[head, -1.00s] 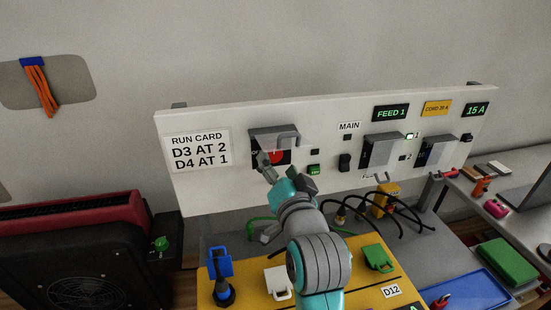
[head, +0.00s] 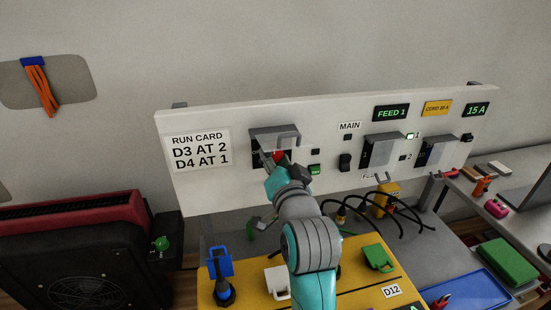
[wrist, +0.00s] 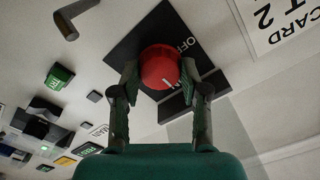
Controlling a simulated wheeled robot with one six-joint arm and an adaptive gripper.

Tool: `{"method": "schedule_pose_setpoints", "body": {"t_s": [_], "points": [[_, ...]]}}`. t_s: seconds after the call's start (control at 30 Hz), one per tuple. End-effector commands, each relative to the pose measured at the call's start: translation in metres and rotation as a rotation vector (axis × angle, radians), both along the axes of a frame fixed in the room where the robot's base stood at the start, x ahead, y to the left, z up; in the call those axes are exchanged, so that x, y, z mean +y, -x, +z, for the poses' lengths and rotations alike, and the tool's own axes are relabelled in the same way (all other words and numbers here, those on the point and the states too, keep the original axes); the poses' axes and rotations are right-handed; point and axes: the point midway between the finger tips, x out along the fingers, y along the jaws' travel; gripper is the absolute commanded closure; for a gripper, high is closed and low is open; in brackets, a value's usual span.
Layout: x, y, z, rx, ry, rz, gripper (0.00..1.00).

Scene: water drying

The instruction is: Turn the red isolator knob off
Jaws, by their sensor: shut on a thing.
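The red isolator knob (wrist: 160,68) sits on a black plate (wrist: 140,38) lettered "OFF" on the white panel. In the wrist view my gripper (wrist: 160,76) has one finger on each side of the knob, shut on it. A white mark shows on the knob's near face, beside lettering that is partly covered. In the head view the knob (head: 279,155) is mostly hidden behind my gripper (head: 272,160), under a grey hood (head: 274,133).
A grey hook (wrist: 68,27) sticks out of the panel near the knob. A green switch (head: 315,169) and the black MAIN switch (head: 345,162) lie to the right. Below is a yellow bench top (head: 350,262) with blue, white and green tags.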

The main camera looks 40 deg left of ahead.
Motion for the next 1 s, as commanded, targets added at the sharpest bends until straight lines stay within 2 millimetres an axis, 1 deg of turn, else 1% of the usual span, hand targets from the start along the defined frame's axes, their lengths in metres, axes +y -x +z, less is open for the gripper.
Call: {"method": "schedule_pose_setpoints", "body": {"t_s": [0.17, 0.37, 1.0], "points": [[-0.0001, -0.0001, -0.0001, -0.021, 0.018, 0.000, 0.90], [-0.0002, -0.0002, -0.0002, -0.094, 0.081, -0.001, 0.90], [-0.0004, -0.0005, -0.0002, -0.536, 0.458, -0.001, 0.90]]}}
